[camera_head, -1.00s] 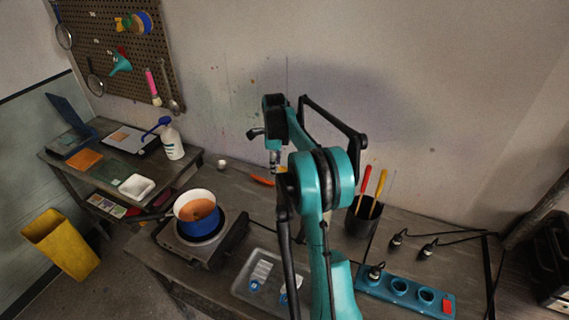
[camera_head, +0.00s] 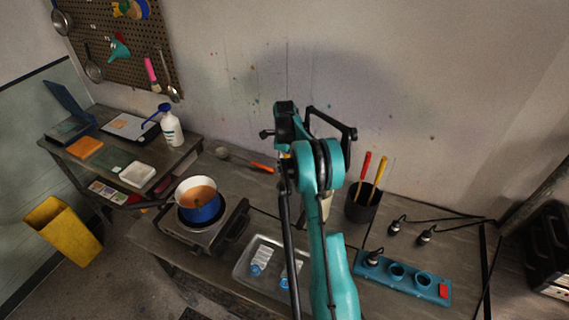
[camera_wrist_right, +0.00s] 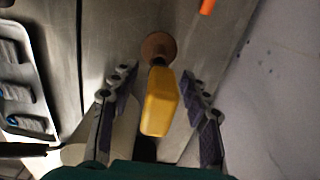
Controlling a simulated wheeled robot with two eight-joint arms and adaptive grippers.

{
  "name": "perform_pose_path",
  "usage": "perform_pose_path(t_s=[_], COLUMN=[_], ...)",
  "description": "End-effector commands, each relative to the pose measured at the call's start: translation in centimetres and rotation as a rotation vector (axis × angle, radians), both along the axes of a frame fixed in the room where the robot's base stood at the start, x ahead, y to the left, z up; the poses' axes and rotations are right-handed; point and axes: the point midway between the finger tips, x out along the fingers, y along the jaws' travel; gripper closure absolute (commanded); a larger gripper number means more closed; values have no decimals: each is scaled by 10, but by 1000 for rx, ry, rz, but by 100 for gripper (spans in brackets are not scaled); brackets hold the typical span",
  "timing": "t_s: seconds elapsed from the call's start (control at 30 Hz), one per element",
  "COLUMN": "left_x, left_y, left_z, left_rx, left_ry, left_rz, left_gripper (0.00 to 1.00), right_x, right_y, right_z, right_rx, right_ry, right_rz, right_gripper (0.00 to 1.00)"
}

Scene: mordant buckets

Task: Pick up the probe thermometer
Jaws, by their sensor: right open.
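A yellow block-shaped body (camera_wrist_right: 160,105), which looks like the probe thermometer's handle, lies between the fingers of my right gripper (camera_wrist_right: 158,77) in the right wrist view. The fingers are open, with a gap on both sides of it. A small brown round piece (camera_wrist_right: 158,47) shows at its far end; I cannot tell whether they are joined. In the head view my teal right arm (camera_head: 335,255) hides the gripper and most of the thermometer. My left gripper is not in view.
A blue pot (camera_head: 200,202) of orange liquid sits on a hotplate (camera_head: 193,232). A grey tray (camera_head: 245,268) lies left of my arm.

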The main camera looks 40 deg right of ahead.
Motion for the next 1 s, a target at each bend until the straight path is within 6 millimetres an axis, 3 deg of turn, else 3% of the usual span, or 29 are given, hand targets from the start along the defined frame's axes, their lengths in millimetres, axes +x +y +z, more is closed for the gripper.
perform_pose_path(t_s=[0.13,0.3,0.33,0.67,0.77,1.0], left_x=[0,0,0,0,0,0], left_y=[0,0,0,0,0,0], left_z=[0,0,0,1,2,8], left_rx=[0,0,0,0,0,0], left_ry=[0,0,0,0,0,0], left_rz=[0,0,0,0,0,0], left_gripper=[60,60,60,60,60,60], right_x=[0,0,0,0,0,0], right_y=[0,0,0,0,0,0], right_z=[1,1,1,4,15,65], right_rx=[0,0,0,0,0,0], right_ry=[0,0,0,0,0,0], right_rz=[1,1,1,1,1,1], right_gripper=[54,98,100,100,100,100])
